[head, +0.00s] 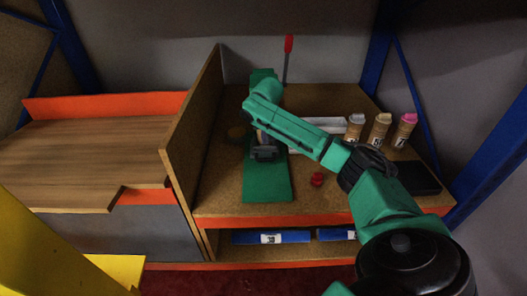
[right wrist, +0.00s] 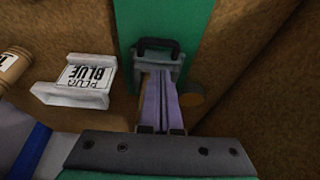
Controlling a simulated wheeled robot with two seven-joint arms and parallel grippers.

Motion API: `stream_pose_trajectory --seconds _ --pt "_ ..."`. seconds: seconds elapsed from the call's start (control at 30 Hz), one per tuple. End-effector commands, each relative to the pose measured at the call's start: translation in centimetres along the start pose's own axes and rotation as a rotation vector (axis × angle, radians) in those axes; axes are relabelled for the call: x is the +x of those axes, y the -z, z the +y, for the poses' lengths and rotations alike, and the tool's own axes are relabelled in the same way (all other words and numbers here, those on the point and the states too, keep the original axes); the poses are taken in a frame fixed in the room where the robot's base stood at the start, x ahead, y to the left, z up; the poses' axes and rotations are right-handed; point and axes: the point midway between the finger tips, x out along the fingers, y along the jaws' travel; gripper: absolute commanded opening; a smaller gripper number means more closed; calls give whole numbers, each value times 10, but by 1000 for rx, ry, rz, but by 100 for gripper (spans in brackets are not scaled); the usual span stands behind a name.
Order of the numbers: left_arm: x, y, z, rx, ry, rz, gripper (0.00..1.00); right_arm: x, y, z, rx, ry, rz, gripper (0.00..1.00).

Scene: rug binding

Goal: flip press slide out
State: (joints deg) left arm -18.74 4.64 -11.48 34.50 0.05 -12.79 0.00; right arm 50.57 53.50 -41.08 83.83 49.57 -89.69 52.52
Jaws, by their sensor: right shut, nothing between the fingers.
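A green press (head: 265,185) stands on the brown cork-like worktop. Its flat green plate reaches toward the front, and a dark bracket with a black handle (head: 265,153) sits on it. The bracket also shows in the right wrist view (right wrist: 157,46) on the green plate. My right gripper (head: 262,138) points down just behind the bracket. In the right wrist view its two grey-purple fingers (right wrist: 162,78) lie side by side, shut and empty, with the tips at the bracket. I cannot tell whether they touch it. My left gripper is not in view.
A thin rod with a red handle (head: 288,44) stands behind the press. Several labelled tubes (head: 379,132) stand at the right. A small red object (head: 317,180) lies nearby. A wooden partition (head: 195,135) stands to the left.

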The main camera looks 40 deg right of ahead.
Motion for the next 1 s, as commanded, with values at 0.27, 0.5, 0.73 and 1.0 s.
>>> stream_pose_trajectory --seconds 0.27,0.5,0.73,1.0 --pt "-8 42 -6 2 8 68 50 52 -1 0 -1 -2 -2 0" --pt "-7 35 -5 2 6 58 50 89 0 -1 -2 0 0 0" --pt "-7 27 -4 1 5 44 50 94 0 -1 -4 0 2 0" --pt "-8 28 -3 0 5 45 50 94 0 0 -3 0 1 0"
